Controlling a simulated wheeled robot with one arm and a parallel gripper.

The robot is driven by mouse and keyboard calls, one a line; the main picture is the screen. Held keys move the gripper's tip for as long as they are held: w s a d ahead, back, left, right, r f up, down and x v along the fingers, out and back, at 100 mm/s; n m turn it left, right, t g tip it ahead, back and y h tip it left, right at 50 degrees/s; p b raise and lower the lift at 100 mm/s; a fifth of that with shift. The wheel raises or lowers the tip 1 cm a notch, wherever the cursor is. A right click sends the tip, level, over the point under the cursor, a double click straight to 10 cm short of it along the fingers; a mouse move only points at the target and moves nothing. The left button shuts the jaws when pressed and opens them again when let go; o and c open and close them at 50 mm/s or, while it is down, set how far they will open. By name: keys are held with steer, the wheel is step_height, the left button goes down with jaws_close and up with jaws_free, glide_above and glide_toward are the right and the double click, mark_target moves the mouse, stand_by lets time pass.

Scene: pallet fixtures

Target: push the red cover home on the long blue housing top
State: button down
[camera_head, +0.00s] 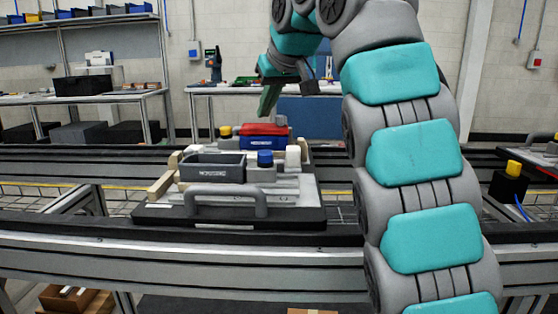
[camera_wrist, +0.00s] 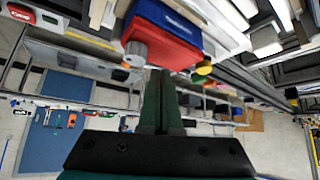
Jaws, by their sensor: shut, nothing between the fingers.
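The red cover (camera_head: 263,129) lies on top of the long blue housing (camera_head: 262,143) at the back of the pallet fixture. In the wrist view the red cover (camera_wrist: 160,49) and the blue housing (camera_wrist: 172,20) show at the top of the picture. Whether a gap is left between cover and housing is too small to tell. My gripper (camera_head: 267,112) points down just above the cover in the head view. In the wrist view its green fingers (camera_wrist: 160,72) are together and empty, their tips close to the cover; I cannot tell if they touch it.
The fixture plate (camera_head: 170,213) with a front handle sits on the conveyor. It carries a dark grey open box (camera_head: 213,173), a blue-capped knob (camera_head: 265,158), a white post (camera_head: 292,158) and a yellow knob (camera_head: 225,131). A yellow-topped black block (camera_head: 511,182) stands far right.

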steer(key=shift+f, duration=0.2)
stand_by(0.5)
steer(key=shift+f+b, duration=0.4)
steer(key=shift+b, duration=0.1)
steer(key=shift+f+b, duration=0.3)
stand_by(0.6)
